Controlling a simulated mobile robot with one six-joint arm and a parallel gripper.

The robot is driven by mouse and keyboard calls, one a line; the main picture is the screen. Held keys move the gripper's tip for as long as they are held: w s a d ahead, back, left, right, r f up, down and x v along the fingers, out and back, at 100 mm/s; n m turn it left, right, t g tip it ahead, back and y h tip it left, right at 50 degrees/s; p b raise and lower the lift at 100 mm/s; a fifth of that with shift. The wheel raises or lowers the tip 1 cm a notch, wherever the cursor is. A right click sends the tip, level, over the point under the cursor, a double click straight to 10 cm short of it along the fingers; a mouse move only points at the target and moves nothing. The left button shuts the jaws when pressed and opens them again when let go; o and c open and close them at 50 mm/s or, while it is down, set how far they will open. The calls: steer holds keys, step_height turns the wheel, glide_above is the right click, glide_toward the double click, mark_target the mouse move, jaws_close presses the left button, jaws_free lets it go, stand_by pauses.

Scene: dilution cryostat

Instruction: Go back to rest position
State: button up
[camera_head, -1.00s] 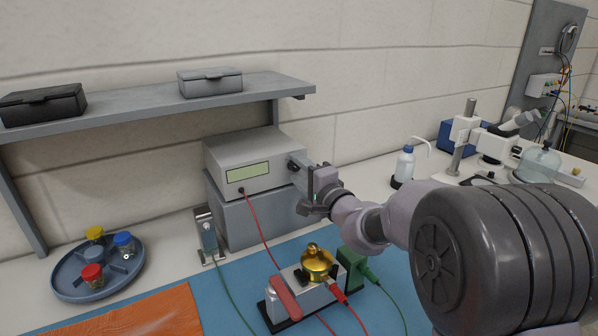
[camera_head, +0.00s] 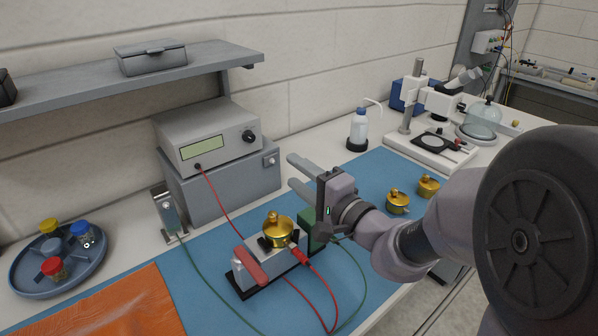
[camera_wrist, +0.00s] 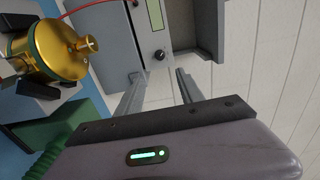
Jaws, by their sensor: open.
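My gripper (camera_head: 298,176) is open and empty, held in the air to the right of the grey meter. Its two fingers, apart with nothing between them, also show in the wrist view (camera_wrist: 158,86). The grey meter (camera_head: 208,140) with a green display stands on a grey box (camera_head: 225,184). A gold pot (camera_head: 277,230) sits in a fixture with a red lever (camera_head: 250,264) and a green block (camera_head: 316,230), below my gripper. The gold pot is at the upper left of the wrist view (camera_wrist: 62,52).
A shelf (camera_head: 140,85) with a grey box runs along the wall. A round tray (camera_head: 20,285) with capped jars stands at left. Two more gold pots (camera_head: 397,203) (camera_head: 428,186) lie near my arm. A wash bottle (camera_head: 358,128) and microscope (camera_head: 415,105) stand behind. Red and green cables cross the blue mat (camera_head: 205,265).

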steer(key=shift+s, duration=0.1)
steer(key=s+a+n+g, duration=0.2)
steer(key=s+g, duration=0.1)
steer(key=s, duration=0.2)
steer(key=s+a+n+g+y, duration=0.1)
steer(key=s+a+n+g, duration=0.1)
steer(key=s, duration=0.3)
steer(key=s+a+n+g+y, duration=0.1)
steer(key=s+a+n+g, duration=0.1)
steer(key=s, duration=0.4)
steer(key=shift+a+f+g, duration=0.15)
steer(key=shift+a+g, duration=0.75)
steer(key=shift+a, duration=0.35)
steer(key=s+d+f+n+g+h, duration=0.1)
steer(key=s+d+f+h, duration=0.15)
steer(key=s, duration=0.25)
steer(key=s+d+f+g+h, duration=0.1)
steer(key=s+d+f+h, duration=0.1)
steer(key=s+d+h, duration=0.15)
steer(key=s+d+t+h, duration=0.1)
steer(key=d+h, duration=0.3)
steer(key=d, duration=0.4)
steer(key=shift+s+d+f+t, duration=0.2)
steer(key=shift+s+t, duration=0.1)
steer(key=shift+s, duration=0.15)
